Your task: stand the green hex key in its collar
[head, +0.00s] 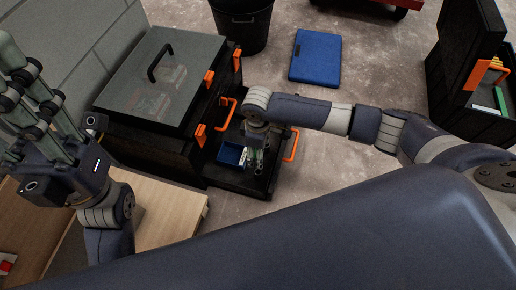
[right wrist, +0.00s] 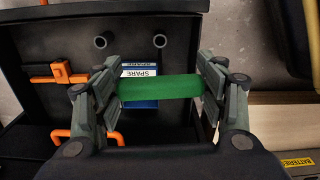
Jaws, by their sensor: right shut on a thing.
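My right gripper (head: 257,160) is over the black open drawer in the head view. In the right wrist view my right gripper (right wrist: 160,88) is shut on the green hex key (right wrist: 160,87), which shows as a thick green bar lying across between the two fingers. Which is the key's own I cannot tell. No contact between key and collar shows. My left gripper (head: 28,100) is at the left, apart from the drawer, its fingers seeming spread and partly cut off.
A blue box marked SPARE (right wrist: 140,100) lies behind the key; it also shows in the head view (head: 231,154). A black chest (head: 150,85) with orange latches stands left. A blue case (head: 316,56), a black bin (head: 240,25) and an open black toolbox (head: 468,110) stand around bare floor.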

